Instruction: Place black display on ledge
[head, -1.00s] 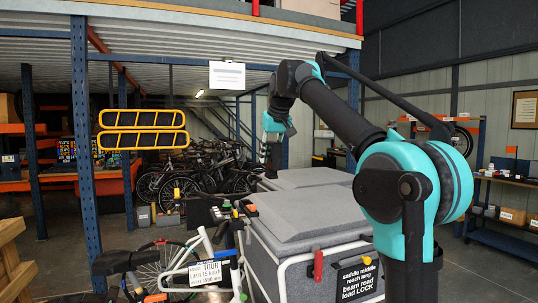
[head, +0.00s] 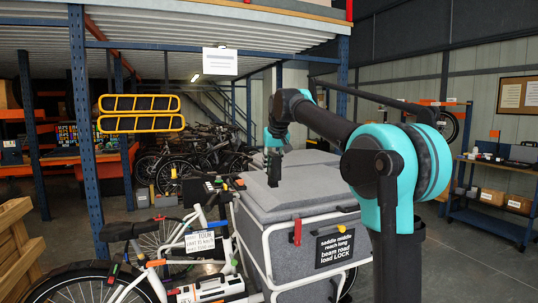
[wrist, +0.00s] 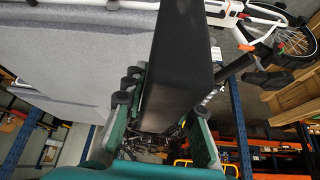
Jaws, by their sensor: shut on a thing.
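The black display (wrist: 182,62) is a dark flat slab. It fills the middle of the wrist view and stands on edge between my fingers. My gripper (wrist: 160,115) is shut on it. In the head view my gripper (head: 277,140) hangs over the grey lid of the cargo box (head: 325,197), with the display (head: 272,170) as a narrow dark upright shape below it. I cannot tell whether the display touches the lid. I cannot tell which surface is the ledge.
A white bike (head: 185,245) with black handlebars stands at front left of the box. A blue post (head: 86,150) and a wooden crate (head: 14,250) are further left. Several bikes are parked behind. A blue shelf (head: 490,195) stands at the right, with open floor before it.

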